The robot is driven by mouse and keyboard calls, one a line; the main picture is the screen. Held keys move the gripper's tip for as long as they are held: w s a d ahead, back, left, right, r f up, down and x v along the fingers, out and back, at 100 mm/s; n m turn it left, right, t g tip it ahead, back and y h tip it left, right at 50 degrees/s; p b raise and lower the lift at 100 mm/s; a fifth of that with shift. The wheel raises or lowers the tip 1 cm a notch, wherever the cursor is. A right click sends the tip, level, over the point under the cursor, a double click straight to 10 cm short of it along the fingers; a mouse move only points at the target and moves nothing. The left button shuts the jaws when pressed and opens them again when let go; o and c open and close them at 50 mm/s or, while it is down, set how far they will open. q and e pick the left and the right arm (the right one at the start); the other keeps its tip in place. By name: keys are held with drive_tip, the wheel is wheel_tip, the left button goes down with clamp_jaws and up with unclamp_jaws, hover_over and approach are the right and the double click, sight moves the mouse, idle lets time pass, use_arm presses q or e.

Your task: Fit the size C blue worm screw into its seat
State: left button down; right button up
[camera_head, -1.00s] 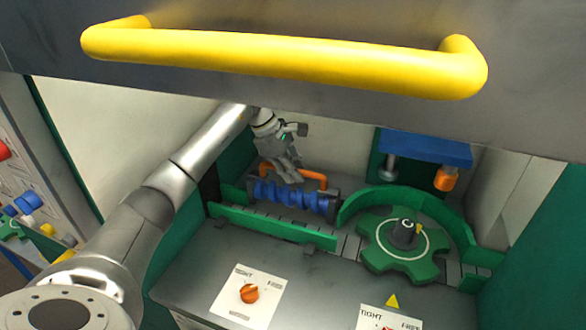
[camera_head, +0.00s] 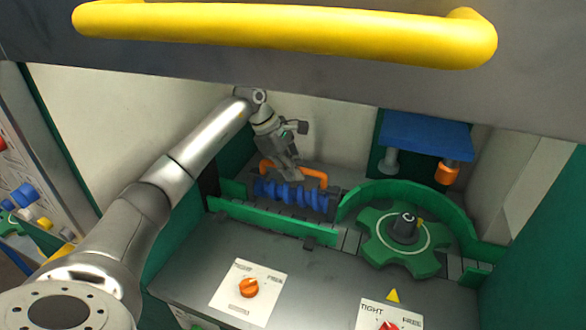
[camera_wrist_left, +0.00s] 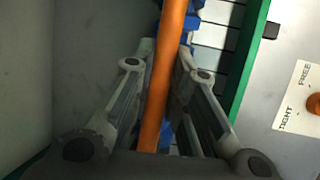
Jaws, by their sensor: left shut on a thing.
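The blue worm screw (camera_head: 290,194) lies level in a slot behind a low green wall (camera_head: 272,222), left of a green gear wheel (camera_head: 402,240). An orange handle (camera_head: 312,175) arches over the screw. My left gripper (camera_head: 289,177) reaches down from behind and is shut on this handle. In the left wrist view the orange bar (camera_wrist_left: 164,85) runs between the two fingers, with bits of blue screw behind it. The fingers hide part of the handle. Whether the screw is fully down in its seat cannot be told. My right gripper is not in view.
A yellow bar handle (camera_head: 285,30) on a grey panel crosses the top foreground. Orange (camera_head: 249,287) and red (camera_head: 390,327) knobs sit on TIGHT/FREE plates in front. A blue block (camera_head: 424,136) hangs above the gear. Green walls close both sides.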

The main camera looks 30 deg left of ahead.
use_arm(q)
drive_tip(key=shift+d+f+b, duration=0.1)
drive_tip(key=shift+f+b, duration=0.15)
drive_tip(key=shift+b, duration=0.15)
idle(0.5)
drive_tip(key=c, duration=1.3)
unclamp_jaws()
drive_tip(key=shift+f, duration=0.1)
drive_tip(key=shift+c, duration=0.2)
drive_tip(key=shift+s+f, duration=0.1)
drive_tip(key=shift+f, duration=0.05)
wheel_tip(320, 180, up, 10)
drive_tip(key=shift+r, duration=0.15)
